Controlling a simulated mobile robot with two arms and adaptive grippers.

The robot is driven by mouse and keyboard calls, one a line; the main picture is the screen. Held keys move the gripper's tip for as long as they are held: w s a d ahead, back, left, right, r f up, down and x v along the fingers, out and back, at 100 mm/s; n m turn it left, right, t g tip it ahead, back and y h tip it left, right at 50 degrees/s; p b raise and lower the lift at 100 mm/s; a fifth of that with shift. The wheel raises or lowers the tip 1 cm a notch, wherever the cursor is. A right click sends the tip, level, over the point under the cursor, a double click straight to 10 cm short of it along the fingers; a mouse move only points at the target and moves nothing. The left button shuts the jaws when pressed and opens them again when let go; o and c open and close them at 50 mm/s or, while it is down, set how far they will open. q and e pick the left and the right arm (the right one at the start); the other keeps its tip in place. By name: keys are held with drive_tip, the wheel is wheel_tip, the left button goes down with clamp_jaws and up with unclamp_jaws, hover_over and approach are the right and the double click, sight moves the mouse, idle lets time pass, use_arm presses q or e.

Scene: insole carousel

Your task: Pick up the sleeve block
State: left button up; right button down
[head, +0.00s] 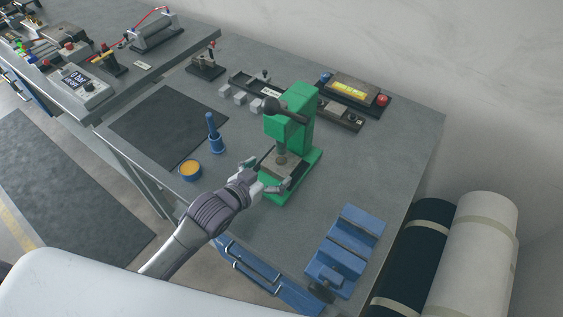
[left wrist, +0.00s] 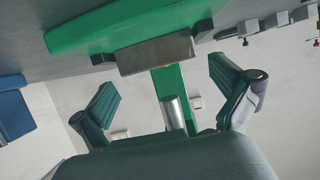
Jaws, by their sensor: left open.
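A grey metal block (head: 283,162), which looks like the sleeve block, sits on the base of the green press (head: 303,135), under its ram. In the left wrist view the block (left wrist: 155,53) lies ahead of my fingers, near the picture's top. My left gripper (head: 271,180) is at the front of the press, close to the block. In the left wrist view my left gripper (left wrist: 165,88) has its two fingers wide apart with nothing between them. I cannot tell whether a finger touches the block. My right gripper is in neither view.
Several small grey blocks (head: 240,98) stand behind the press. A blue bottle-like tool (head: 214,133) and a round orange-topped pot (head: 190,170) are to its left. A blue stepped fixture (head: 346,245) is at front right. A dark mat (head: 165,125) lies bare at left.

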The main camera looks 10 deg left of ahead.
sight(281, 161)
use_arm(q)
drive_tip(key=x, duration=0.1)
drive_tip(key=p+x, duration=0.1)
drive_tip(key=x, duration=0.2)
drive_tip(key=shift+w+d+r, duration=0.15)
drive_tip(key=shift+w+d, duration=0.05)
drive_tip(key=shift+w, duration=0.25)
drive_tip(key=shift+w+d, duration=0.1)
drive_tip(key=shift+w, duration=0.1)
drive_tip(key=shift+s, duration=0.1)
drive_tip(key=c, duration=1.4)
drive_tip(key=shift+c, duration=0.9)
drive_tip(key=shift+r, duration=0.25)
